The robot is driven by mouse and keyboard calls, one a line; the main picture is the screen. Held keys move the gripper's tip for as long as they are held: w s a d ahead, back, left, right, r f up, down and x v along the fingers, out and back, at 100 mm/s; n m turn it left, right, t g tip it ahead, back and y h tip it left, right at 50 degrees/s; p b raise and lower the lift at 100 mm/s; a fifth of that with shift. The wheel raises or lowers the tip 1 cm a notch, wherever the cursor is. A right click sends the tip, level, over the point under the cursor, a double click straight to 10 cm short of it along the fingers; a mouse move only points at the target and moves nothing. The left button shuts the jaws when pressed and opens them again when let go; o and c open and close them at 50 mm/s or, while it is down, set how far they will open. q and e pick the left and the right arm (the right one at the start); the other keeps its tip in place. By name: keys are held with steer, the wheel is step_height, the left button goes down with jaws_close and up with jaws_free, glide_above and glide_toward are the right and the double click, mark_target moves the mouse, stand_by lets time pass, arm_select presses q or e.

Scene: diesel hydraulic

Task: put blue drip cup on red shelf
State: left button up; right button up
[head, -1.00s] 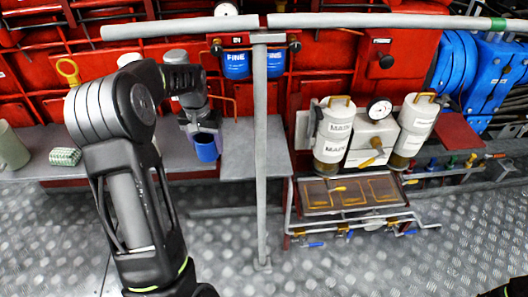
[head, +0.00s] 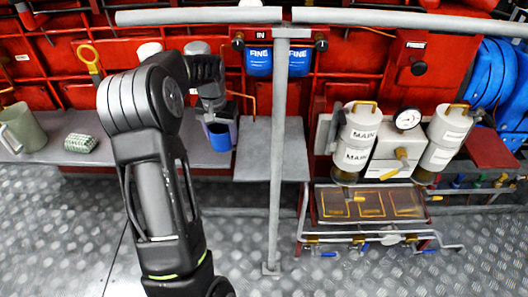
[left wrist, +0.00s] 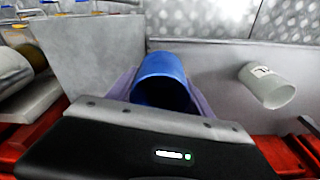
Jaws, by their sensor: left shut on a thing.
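The blue drip cup (head: 221,137) is held in my left gripper (head: 218,122), at the grey bench near the gap before the post. In the left wrist view the cup (left wrist: 163,80) sits between the two fingers, its open mouth showing. I cannot tell how high it is above the bench. A flat red shelf (head: 490,149) is at the right, beside the white filter housings, well away from the cup. It looks empty. My right gripper is not in view.
A grey post (head: 279,170) and rail (head: 400,18) stand between the cup and the red shelf. White MAIN filters (head: 356,140) and a drip tray (head: 370,203) are also between.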

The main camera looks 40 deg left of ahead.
arm_select(q)
steer(key=w+d, duration=0.2)
steer(key=d, duration=0.1)
steer(key=w+d+f, duration=0.1)
steer(key=w+d, duration=0.4)
steer(key=d, duration=0.2)
steer(key=shift+w+f, duration=0.15)
steer(key=shift+f, duration=0.2)
steer(key=shift+a+f, duration=0.1)
steer(key=shift+f, duration=0.25)
steer(key=shift+f+b, duration=0.55)
steer(key=shift+f, duration=1.8)
steer(key=shift+f, duration=0.15)
steer(key=o, duration=1.3)
steer(key=shift+o, duration=0.2)
